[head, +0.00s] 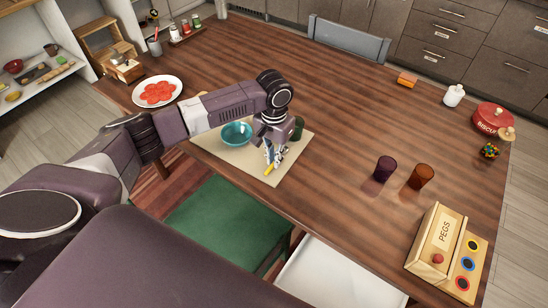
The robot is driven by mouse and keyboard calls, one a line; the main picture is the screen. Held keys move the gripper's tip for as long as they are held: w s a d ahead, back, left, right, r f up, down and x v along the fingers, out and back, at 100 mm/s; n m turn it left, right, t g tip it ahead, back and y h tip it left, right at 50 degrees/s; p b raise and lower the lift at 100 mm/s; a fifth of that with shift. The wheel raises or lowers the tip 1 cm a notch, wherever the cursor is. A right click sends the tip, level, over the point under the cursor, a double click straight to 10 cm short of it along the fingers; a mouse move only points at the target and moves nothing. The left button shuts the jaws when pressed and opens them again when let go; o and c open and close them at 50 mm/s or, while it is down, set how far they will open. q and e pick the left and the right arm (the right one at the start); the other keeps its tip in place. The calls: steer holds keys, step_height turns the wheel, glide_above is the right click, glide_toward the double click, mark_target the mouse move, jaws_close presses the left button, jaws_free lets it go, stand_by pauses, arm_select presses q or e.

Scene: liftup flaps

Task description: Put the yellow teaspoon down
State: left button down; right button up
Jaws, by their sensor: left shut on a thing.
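The yellow teaspoon (268,169) shows as a small yellow piece at the fingertips of my left gripper (272,157). The gripper is shut on it and points down over the front part of a beige placemat (218,149). Most of the teaspoon is hidden by the fingers, and I cannot tell whether it touches the mat. A teal bowl (236,134) stands on the mat to the left of the gripper. A dark green cup (298,128) is just behind and right of the gripper, partly hidden. My right gripper is not in view.
A plate of red slices (157,92) is at the left. Purple (384,168) and brown (420,176) cups stand at the right, near a wooden PEGS box (437,242). A green chair (228,222) is at the front edge. The table's middle is clear.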

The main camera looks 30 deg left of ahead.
arm_select(q)
steer(key=shift+f, duration=0.15)
steer(key=c, duration=2.1)
jaws_free()
step_height(320, 180, up, 12)
steer(key=shift+r+b, duration=0.15)
steer(key=shift+b, duration=0.25)
